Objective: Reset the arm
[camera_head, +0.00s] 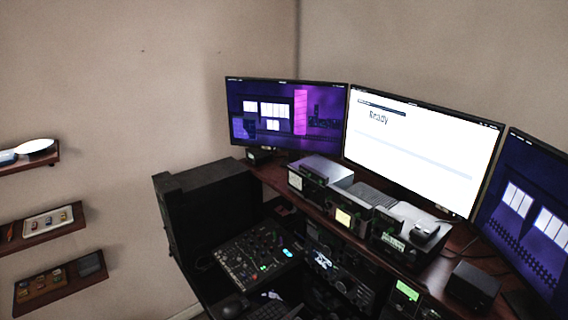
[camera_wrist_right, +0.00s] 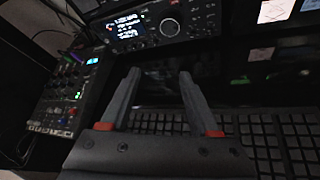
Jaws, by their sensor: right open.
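My right gripper (camera_wrist_right: 158,100) shows in the right wrist view, its two grey fingers apart with nothing between them. It hangs over a dark keyboard (camera_wrist_right: 265,135). Ahead of it stands a radio tuner (camera_wrist_right: 150,25) with a lit display and a large round knob (camera_wrist_right: 170,27). A control panel (camera_wrist_right: 70,95) with small knobs and green lights lies to the left. In the head view the control panel (camera_head: 257,257) sits on the lower desk, and neither gripper shows there. My left gripper is in neither view.
Three monitors stand behind the desk; the middle monitor (camera_head: 420,145) reads "Ready". A wooden shelf (camera_head: 440,265) carries several devices. A black cabinet (camera_head: 210,205) stands at the left. Small wall shelves (camera_head: 45,230) hang at the far left.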

